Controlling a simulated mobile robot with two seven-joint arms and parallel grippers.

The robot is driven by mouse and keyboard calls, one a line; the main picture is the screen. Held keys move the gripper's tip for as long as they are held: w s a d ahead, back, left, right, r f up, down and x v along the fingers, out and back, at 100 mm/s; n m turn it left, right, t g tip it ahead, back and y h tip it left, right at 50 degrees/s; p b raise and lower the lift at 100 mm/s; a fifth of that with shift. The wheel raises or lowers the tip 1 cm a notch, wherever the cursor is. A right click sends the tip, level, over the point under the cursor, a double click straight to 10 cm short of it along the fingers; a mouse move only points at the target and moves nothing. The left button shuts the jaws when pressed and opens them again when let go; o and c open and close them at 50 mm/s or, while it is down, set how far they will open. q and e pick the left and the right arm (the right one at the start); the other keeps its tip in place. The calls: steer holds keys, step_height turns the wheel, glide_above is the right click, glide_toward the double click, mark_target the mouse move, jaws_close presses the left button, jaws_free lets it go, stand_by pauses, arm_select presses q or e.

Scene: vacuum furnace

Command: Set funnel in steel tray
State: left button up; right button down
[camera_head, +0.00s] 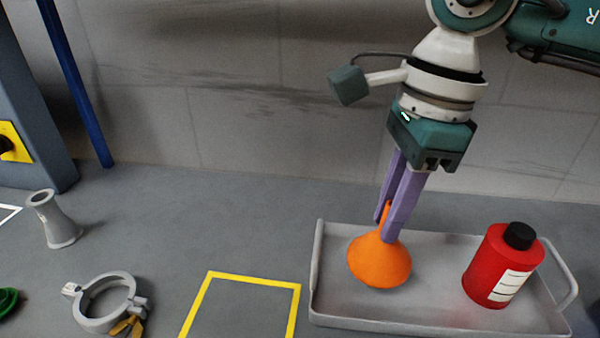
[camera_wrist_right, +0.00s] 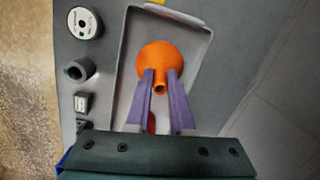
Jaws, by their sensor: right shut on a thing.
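The orange funnel (camera_head: 379,262) is wide end down, spout up, over the left part of the grey steel tray (camera_head: 385,315). My right gripper (camera_head: 391,225) is shut on its spout with purple fingers from above. In the right wrist view the funnel (camera_wrist_right: 158,62) shows between the fingertips (camera_wrist_right: 161,75), inside the outline of the tray (camera_wrist_right: 197,22). I cannot tell whether the funnel's rim touches the tray floor. My left gripper is not in view.
A red bottle (camera_head: 492,270) with a black cap stands in the tray's right part. A grey clamp ring (camera_head: 104,303) and a grey flared pipe piece (camera_head: 55,222) stand at the left. A yellow outline (camera_head: 252,279) marks bare table left of the tray.

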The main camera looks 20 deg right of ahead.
steer(key=shift+f+b, duration=1.15)
steer(key=shift+f, duration=0.6)
steer(key=shift+f, duration=0.15)
steer(key=c, duration=0.8)
jaws_free()
steer(key=shift+r, duration=0.45)
steer(key=r, duration=0.7)
steer(key=shift+s+d, duration=0.15)
steer(key=shift+d, duration=0.25)
